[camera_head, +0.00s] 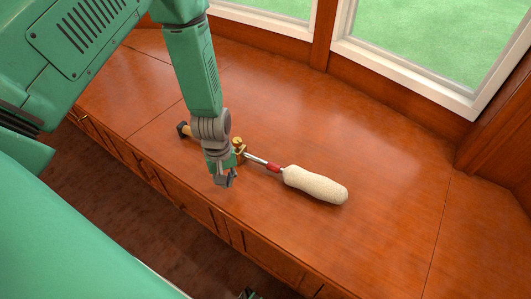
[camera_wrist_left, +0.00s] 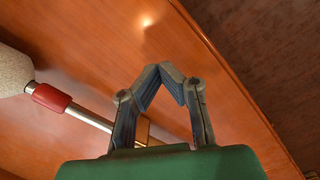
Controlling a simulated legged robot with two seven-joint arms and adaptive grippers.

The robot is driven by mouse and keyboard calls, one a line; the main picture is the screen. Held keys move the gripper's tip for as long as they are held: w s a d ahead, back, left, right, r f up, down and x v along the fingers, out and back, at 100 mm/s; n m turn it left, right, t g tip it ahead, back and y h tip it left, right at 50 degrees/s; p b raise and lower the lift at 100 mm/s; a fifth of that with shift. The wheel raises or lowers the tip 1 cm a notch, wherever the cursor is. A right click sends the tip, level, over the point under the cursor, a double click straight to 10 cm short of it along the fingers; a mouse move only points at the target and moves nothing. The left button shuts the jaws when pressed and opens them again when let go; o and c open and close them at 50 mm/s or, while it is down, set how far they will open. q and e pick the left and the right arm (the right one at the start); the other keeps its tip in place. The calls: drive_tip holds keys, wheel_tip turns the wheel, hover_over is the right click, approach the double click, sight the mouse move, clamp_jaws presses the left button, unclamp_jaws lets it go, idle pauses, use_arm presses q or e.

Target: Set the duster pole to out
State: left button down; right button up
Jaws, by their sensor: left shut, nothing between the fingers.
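The duster lies on the wooden counter, its cream fluffy head (camera_head: 315,185) to the right. A red collar (camera_head: 274,167) joins it to a thin metal pole (camera_head: 256,159). A brass fitting (camera_head: 238,146) and a dark-ended handle (camera_head: 184,130) show at the left, partly behind my arm. My left gripper (camera_head: 228,180) is shut and empty, in front of the pole near the fitting. In the left wrist view its fingertips (camera_wrist_left: 161,72) meet beside the pole (camera_wrist_left: 90,118), the red collar (camera_wrist_left: 51,97) and part of the head (camera_wrist_left: 12,72).
The wooden counter (camera_head: 390,220) is clear to the right of the duster. Window frames (camera_head: 400,75) stand along its back. Its front edge drops to drawers and a dark floor (camera_head: 110,190). A small dark part, perhaps my right gripper, shows at the bottom edge.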

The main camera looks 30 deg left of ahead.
sight(269, 165)
use_arm(q)
drive_tip(key=w+a+r+n+h, duration=0.1)
drive_tip(key=w+r+n, duration=0.1)
drive_tip(key=w+r, duration=0.1)
drive_tip(key=w+a+r+n+h, duration=0.1)
drive_tip(key=w+r+n, duration=0.2)
drive_tip(key=w, duration=0.2)
drive_tip(key=w+a+r+n+h+b, duration=0.1)
drive_tip(key=w+r+n, duration=0.1)
drive_tip(key=w, duration=0.3)
drive_tip(key=shift+a+r+n+t+h, duration=0.3)
drive_tip(key=shift+a+r, duration=0.1)
drive_tip(key=shift+r, duration=0.35)
drive_tip(key=b+x, duration=0.3)
drive_tip(key=x, duration=0.7)
drive_tip(key=shift+d+f+b, duration=0.15)
drive_tip(key=shift+f+b, duration=0.05)
drive_tip(key=shift+b, duration=0.15)
drive_tip(key=shift+d+r, duration=0.25)
drive_tip(key=shift+d, duration=1)
drive_tip(key=shift+d+r+b, duration=0.1)
drive_tip(key=shift+d+b, duration=0.25)
drive_tip(key=shift+d, duration=0.35)
